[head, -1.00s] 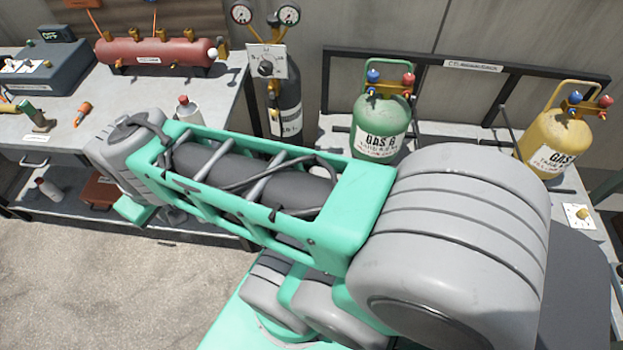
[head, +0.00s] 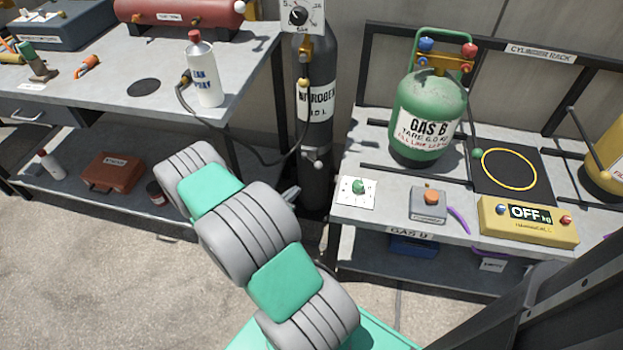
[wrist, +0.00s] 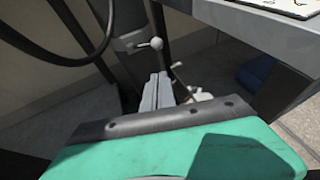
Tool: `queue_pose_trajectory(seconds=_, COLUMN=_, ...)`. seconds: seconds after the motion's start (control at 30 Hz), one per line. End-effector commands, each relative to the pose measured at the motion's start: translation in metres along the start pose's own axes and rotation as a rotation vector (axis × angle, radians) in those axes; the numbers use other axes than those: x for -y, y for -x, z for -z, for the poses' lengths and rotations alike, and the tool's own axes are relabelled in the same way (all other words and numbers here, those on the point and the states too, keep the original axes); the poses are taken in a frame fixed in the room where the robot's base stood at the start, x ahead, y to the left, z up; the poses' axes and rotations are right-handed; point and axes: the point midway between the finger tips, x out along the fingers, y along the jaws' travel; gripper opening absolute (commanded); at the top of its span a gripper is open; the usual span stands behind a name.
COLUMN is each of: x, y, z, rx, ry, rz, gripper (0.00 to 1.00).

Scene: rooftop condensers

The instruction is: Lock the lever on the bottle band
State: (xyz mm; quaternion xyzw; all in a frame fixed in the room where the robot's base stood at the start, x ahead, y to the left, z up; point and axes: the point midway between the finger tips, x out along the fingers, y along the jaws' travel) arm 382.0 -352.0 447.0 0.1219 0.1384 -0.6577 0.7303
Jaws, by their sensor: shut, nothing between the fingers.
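The dark nitrogen bottle (head: 318,125) stands upright between the two benches in the head view. A small lever with a round knob (head: 318,164) shows low on its front; the band itself is hard to make out. In the wrist view the bottle (wrist: 122,22) is at the upper left, and the pale lever knob (wrist: 156,43) points right. My gripper (wrist: 156,88) shows there with its grey fingers together and empty, below the knob in the picture and apart from it. In the head view a grey tip (head: 290,193), probably my gripper, shows beside my wrist, left of the bottle's lower part.
A black hose (head: 240,150) loops between bench and bottle. At right, the cylinder rack bench (head: 385,205) holds a green gas cylinder (head: 428,115) and a yellow scale (head: 528,222). Its edge is close to the bottle.

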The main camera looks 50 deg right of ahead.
Motion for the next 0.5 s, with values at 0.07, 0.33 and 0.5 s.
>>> queue_pose_trajectory(seconds=0.07, x=0.002, y=-0.017, z=0.003, rx=-0.001, ry=-0.005, rz=0.006, gripper=0.0)
queue_pose_trajectory(seconds=0.33, x=0.002, y=-0.077, z=0.004, rx=-0.002, ry=-0.008, rz=0.005, gripper=0.0)
queue_pose_trajectory(seconds=0.5, x=0.002, y=-0.104, z=-0.011, rx=-0.001, ry=-0.009, rz=0.005, gripper=0.0)
